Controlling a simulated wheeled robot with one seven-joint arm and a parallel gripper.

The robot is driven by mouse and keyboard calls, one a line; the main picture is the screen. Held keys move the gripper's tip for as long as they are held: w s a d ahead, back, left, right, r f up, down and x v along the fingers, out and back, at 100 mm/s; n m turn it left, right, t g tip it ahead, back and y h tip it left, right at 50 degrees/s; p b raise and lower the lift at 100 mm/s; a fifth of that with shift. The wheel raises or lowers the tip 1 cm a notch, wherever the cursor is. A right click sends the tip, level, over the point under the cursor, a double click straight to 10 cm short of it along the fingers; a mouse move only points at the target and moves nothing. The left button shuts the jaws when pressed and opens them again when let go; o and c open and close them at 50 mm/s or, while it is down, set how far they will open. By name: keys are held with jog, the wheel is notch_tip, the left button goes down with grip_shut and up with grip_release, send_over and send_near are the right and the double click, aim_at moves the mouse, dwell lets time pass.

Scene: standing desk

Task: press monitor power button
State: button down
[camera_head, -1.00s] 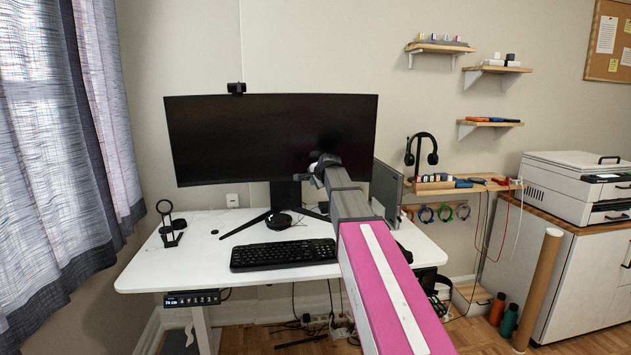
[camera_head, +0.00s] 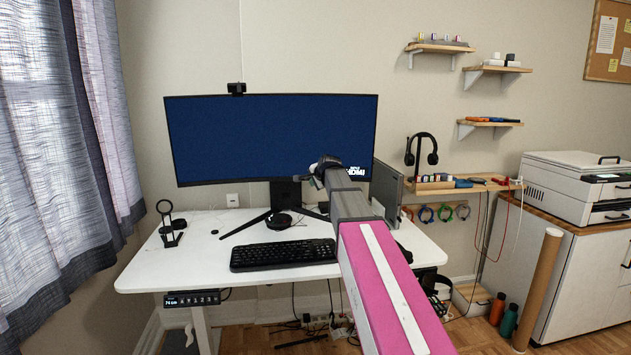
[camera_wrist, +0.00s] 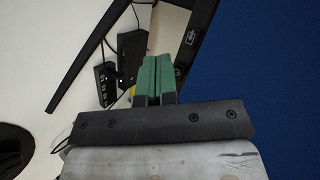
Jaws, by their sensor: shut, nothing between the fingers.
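The wide monitor (camera_head: 255,140) stands on the white desk, its screen lit blue with "HDMI" text at the lower right. In the wrist view the blue screen (camera_wrist: 265,70) fills the right side, with the dark bezel (camera_wrist: 203,25) beside it. My gripper (camera_wrist: 152,62) has its two green fingers together, with nothing between them. The fingertips are at the monitor's lower edge, close to a small round button (camera_wrist: 181,68) on the bezel. I cannot tell whether they touch it. In the head view my arm hides the fingertips and the monitor's lower right part.
A black keyboard (camera_head: 283,255) lies on the desk (camera_head: 205,245) in front of the monitor stand (camera_head: 285,195). A webcam (camera_head: 236,88) sits on top of the monitor. A grey panel (camera_head: 386,190) stands right of my arm. Black boxes with cables (camera_wrist: 118,70) show past the fingers.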

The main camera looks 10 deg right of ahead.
jog(key=s, duration=0.4)
jog(key=s+a, duration=0.1)
jog(key=s, duration=0.1)
jog(key=shift+f, duration=0.25)
dwell(0.3)
jog(key=shift+d, duration=0.1)
